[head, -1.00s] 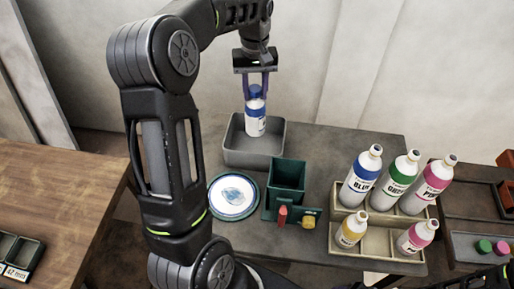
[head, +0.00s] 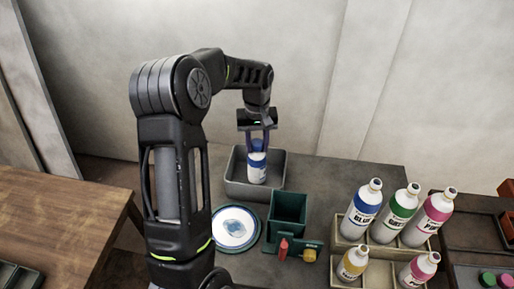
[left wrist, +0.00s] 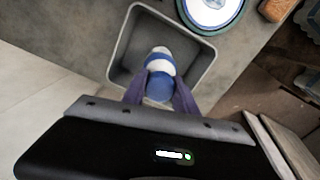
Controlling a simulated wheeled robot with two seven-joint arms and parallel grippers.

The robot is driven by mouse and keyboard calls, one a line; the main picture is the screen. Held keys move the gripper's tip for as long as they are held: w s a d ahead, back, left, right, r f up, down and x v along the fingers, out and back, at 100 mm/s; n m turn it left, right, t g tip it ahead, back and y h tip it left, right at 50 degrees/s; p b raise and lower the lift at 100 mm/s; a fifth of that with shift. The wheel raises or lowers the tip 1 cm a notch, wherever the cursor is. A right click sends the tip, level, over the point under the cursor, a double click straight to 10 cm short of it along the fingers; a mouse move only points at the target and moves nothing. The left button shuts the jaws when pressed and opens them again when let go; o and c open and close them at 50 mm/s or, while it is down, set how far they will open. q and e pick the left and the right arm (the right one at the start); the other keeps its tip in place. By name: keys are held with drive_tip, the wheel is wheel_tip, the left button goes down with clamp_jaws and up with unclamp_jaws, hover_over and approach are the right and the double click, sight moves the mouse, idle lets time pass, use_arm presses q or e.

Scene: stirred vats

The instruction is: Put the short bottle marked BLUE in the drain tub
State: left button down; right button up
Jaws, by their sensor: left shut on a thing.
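My left gripper (head: 258,143) is shut on a short white bottle (head: 257,171) with a blue cap and a blue band. Its label is too small to read. The bottle hangs upright within the walls of the grey drain tub (head: 234,187) at the back of the table. I cannot tell whether its base touches the tub floor. In the left wrist view, the bottle (left wrist: 160,62) sits between the fingers of the left gripper (left wrist: 160,88), over the inside of the tub (left wrist: 205,84). My right gripper is not in view.
A round plate (head: 235,228) and a dark green box (head: 288,212) with red and yellow knobs stand in front of the tub. A beige rack (head: 345,247) with tall BLUE, green and pink bottles and short yellow and pink ones is at the right. Table right of the tub is clear.

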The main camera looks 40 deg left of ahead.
use_arm(q)
drive_tip(key=shift+f, duration=0.95)
drive_tip(key=shift+f, duration=0.15)
drive_tip(key=c, duration=1)
unclamp_jaws()
drive_tip(key=shift+o, duration=0.2)
wheel_tip(320, 180, up, 12)
drive_tip(key=shift+r+b, duration=0.15)
drive_tip(key=shift+b, duration=0.5)
